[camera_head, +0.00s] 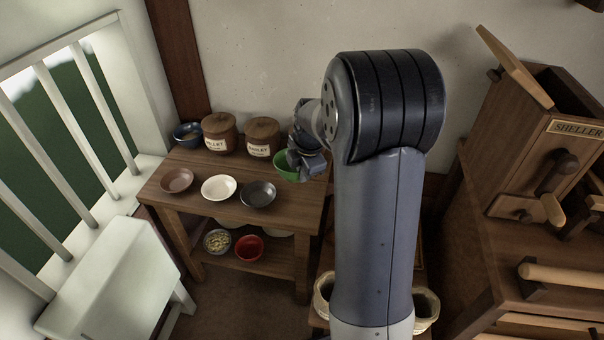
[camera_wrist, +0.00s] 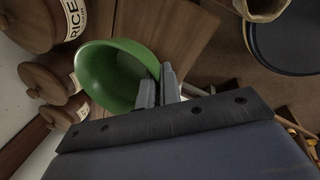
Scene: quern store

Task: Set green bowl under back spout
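The green bowl (camera_head: 287,168) is at the right end of the wooden table in the head view, partly hidden by my gripper (camera_head: 308,165). In the wrist view the green bowl (camera_wrist: 110,72) is large, with its rim wall between the two grey fingers of my gripper (camera_wrist: 158,88). The fingers appear closed on that rim. I cannot tell whether the bowl touches the table top. A wooden machine marked SHELLER (camera_head: 545,140) stands at the right, with a light wooden spout-like piece (camera_head: 553,210) low on its front. I cannot tell which spout is the back one.
The table (camera_head: 170,203) holds a brown bowl (camera_head: 177,180), a white bowl (camera_head: 219,188), a dark bowl (camera_head: 258,194), a blue bowl (camera_head: 187,135) and lidded jars (camera_head: 222,133). A red bowl (camera_head: 249,248) is on its lower shelf. A white bench (camera_head: 110,285) stands left. My arm hides the middle.

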